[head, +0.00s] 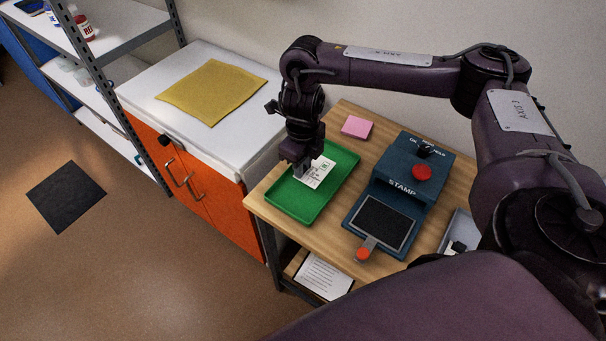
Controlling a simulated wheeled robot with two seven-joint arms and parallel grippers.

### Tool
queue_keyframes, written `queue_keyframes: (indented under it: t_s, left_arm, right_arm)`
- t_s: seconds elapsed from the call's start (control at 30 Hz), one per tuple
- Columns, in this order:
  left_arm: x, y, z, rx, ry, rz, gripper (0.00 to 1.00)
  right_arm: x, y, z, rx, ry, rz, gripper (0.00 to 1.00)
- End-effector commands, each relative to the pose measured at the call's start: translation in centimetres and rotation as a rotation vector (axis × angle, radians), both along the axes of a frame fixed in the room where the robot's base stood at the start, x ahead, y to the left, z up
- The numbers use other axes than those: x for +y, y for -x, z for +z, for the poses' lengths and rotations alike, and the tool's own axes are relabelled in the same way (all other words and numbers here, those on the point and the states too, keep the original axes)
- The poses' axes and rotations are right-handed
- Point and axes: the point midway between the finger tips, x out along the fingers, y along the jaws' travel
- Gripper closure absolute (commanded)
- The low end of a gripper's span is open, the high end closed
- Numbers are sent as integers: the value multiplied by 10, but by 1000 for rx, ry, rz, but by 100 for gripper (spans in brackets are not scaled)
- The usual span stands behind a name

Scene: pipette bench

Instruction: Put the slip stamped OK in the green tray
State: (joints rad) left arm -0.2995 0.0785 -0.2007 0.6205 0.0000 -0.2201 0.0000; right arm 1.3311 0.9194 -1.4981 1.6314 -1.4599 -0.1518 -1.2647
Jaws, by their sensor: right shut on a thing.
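A white slip (318,174) with small dark print shows over the green tray (291,205). The print is too small to read, so I cannot tell whether it says OK. My right gripper (300,168) reaches down over the tray's left part and is shut on the slip's left end. I cannot tell whether the slip touches the tray floor. The blue stamp machine (408,175) stands right of the tray, with a red button and a dark pad (384,222) in front. My left gripper is not in view.
A pink note pad (357,127) lies behind the tray on the wooden table (318,239). A grey tray (462,228) is at the right, partly behind my arm. A white cabinet with a yellow sheet (212,91) stands left. Printed paper (323,277) lies on the lower shelf.

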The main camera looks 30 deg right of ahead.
Motion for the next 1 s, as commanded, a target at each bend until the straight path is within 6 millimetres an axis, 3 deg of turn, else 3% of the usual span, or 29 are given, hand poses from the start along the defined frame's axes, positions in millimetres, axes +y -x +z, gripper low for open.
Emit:
queue_keyframes:
  t_s: [0.1, 0.2, 0.63, 0.67, 0.8, 1.0]
  left_arm:
    - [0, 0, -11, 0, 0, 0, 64]
    - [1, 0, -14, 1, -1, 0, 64]
    - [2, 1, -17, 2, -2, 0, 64]
    - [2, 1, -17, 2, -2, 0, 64]
    - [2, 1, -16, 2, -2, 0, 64]
    - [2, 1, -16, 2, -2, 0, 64]
  right_arm:
    - [0, 2, -24, 6, -1, -2, 100]
    - [0, 1, -33, 4, -1, -1, 100]
    - [0, 1, -39, 2, 1, 0, 100]
    - [0, 1, -38, 2, 1, 0, 78]
    - [0, 1, -37, 2, 1, 0, 60]
    - [0, 1, -37, 2, 1, 0, 58]
